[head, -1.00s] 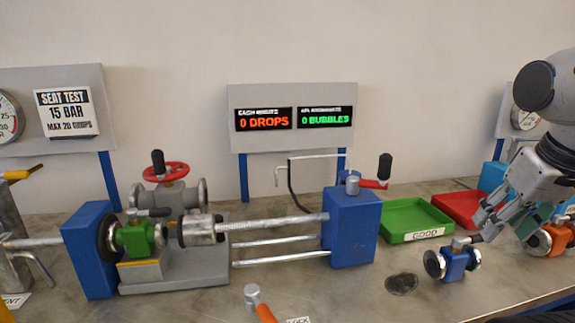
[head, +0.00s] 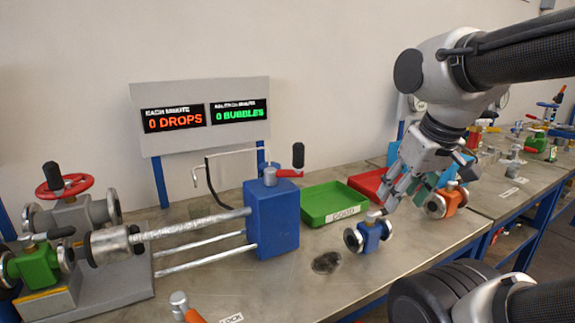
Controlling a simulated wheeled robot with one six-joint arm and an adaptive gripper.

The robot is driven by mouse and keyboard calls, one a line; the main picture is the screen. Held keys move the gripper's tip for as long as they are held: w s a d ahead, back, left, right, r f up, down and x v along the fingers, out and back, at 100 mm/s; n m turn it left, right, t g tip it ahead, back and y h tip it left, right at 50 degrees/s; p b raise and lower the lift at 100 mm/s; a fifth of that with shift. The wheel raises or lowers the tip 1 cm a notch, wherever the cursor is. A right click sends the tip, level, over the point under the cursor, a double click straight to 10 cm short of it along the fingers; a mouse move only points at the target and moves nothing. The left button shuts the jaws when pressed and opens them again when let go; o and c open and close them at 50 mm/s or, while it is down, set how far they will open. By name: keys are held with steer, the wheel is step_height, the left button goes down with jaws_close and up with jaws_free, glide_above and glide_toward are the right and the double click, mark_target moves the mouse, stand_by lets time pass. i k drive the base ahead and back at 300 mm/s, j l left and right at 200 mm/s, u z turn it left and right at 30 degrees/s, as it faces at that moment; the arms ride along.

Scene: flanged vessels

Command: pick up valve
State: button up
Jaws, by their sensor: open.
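A small blue flanged valve (head: 369,236) with two metal flanges stands on the bench, right of the middle. My gripper (head: 392,193) is open just above and to the right of it, pointing down and left. One finger overlaps the valve's top in the picture; I cannot tell whether it touches. An orange flanged valve (head: 450,199) stands behind and to the right of my gripper. A green flanged valve (head: 36,265) sits in the test rig at the far left. Nothing shows held in my gripper.
A green tray (head: 318,218) labelled GOOD and a red tray (head: 365,184) stand behind the blue valve. A blue clamp block (head: 272,222) with metal rods is to the left. A dark round patch (head: 326,263) lies on the bench (head: 290,290), whose front is mostly clear.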

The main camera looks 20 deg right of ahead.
mark_target(41, 267)
steer(key=k+u, duration=0.15)
steer(key=u, duration=0.3)
steer(key=k+j+u, duration=0.1)
steer(key=u, duration=0.35)
steer(key=j+u, duration=0.2)
steer(key=u, duration=0.25)
steer(key=k, duration=0.05)
